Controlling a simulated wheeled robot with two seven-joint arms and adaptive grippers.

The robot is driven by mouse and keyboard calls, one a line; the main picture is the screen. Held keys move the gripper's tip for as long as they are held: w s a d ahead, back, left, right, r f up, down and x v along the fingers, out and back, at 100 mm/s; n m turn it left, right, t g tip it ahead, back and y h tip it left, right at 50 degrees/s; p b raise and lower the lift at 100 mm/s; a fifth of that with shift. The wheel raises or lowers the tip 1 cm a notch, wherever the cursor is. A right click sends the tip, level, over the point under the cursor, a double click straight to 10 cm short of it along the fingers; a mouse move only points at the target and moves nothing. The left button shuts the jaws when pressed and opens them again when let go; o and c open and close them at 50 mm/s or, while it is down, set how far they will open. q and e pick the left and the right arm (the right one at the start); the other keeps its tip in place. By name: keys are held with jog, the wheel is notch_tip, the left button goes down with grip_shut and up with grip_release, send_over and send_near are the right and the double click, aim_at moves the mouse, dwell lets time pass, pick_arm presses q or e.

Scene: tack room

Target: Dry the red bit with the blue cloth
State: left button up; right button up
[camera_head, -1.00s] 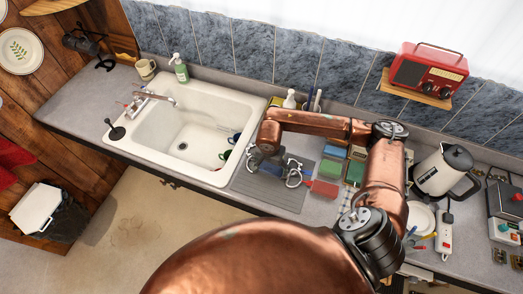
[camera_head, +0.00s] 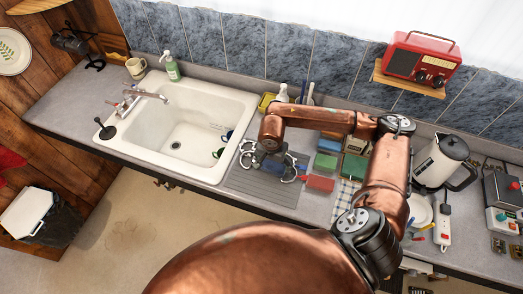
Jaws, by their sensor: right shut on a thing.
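My right gripper (camera_head: 271,169), dark and pointing down, is over the grey ribbed mat (camera_head: 262,196) right of the sink. It is shut on the red bit, whose middle the gripper hides. Pale metal rings (camera_head: 289,176) show on both sides of the fingers. I cannot tell whether the bit touches the mat. The blue cloth (camera_head: 330,146) lies flat at the back of a row of coloured cloths. A green cloth (camera_head: 324,163) and a red cloth (camera_head: 320,183) lie in front of it. My left gripper is not in view.
The white sink (camera_head: 150,125) at the left holds items with blue and green parts. A soap bottle (camera_head: 172,68) and a mug (camera_head: 136,68) stand behind it. A kettle (camera_head: 440,160), a power strip (camera_head: 442,232) and a plate crowd the right. My right arm crosses above the counter.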

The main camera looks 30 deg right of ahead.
jog(key=r, duration=0.3)
jog(key=r+p, duration=0.1)
jog(key=shift+s+d+r, duration=0.15)
jog(key=shift+s+d, duration=0.15)
jog(key=shift+d, duration=0.05)
jog(key=shift+r, duration=0.8)
jog(key=shift+s+r+p, duration=0.1)
jog(key=shift+r+p, duration=0.45)
jog(key=shift+r, duration=0.2)
jog(key=shift+r+p, duration=0.3)
jog(key=shift+r, duration=0.6)
jog(key=s+a+r+p, duration=0.1)
jog(key=s+a+r, duration=0.3)
jog(key=a+r, duration=0.1)
jog(key=shift+s+a+r+p, duration=0.2)
jog(key=shift+s+r+p, duration=0.1)
jog(key=shift+r, duration=0.2)
